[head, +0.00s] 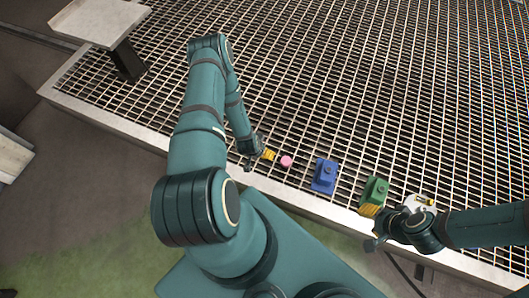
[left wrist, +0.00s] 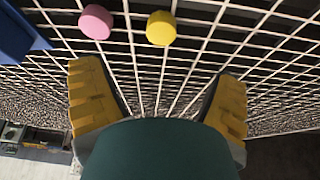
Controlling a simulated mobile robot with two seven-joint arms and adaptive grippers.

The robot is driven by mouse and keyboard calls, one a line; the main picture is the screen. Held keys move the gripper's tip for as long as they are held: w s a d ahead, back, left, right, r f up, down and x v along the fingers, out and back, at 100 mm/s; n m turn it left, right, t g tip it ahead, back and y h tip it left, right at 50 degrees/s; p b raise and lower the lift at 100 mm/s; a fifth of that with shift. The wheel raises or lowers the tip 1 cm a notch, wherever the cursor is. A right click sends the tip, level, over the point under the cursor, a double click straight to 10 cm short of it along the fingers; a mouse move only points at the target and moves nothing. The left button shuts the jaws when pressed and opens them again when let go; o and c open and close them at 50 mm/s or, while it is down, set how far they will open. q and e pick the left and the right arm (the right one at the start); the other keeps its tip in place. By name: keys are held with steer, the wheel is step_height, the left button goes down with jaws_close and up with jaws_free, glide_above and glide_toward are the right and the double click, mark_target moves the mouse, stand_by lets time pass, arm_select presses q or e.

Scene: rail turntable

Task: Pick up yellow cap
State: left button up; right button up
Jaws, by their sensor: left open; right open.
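The yellow cap (left wrist: 160,28) is a small round disc on the metal grating, near the top middle of the left wrist view. A similar pink cap (left wrist: 96,21) lies just left of it; it also shows in the head view (head: 286,161). My left gripper (left wrist: 157,76) is open and empty, its yellow-padded fingers wide apart, with the yellow cap beyond the fingertips and between their lines. In the head view my left gripper (head: 264,154) is beside the pink cap, and I cannot tell the yellow cap from its yellow fingers. My right gripper (head: 371,226) is open at the green block.
A blue block (head: 324,176) and a green block (head: 375,191) stand in a row on the grating (head: 330,80). A white item (head: 416,201) with a yellow part sits right of them. A pale raised plate (head: 100,22) stands at the far left. The far grating is clear.

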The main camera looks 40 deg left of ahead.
arm_select(q)
steer(key=b+x, duration=0.2)
steer(key=x, duration=0.6)
steer(key=shift+a, duration=0.1)
steer(key=b+x, duration=0.2)
steer(key=x, duration=0.3)
steer(key=shift+w+r, duration=0.1)
steer(key=shift+w, duration=0.05)
steer(key=c, duration=1)
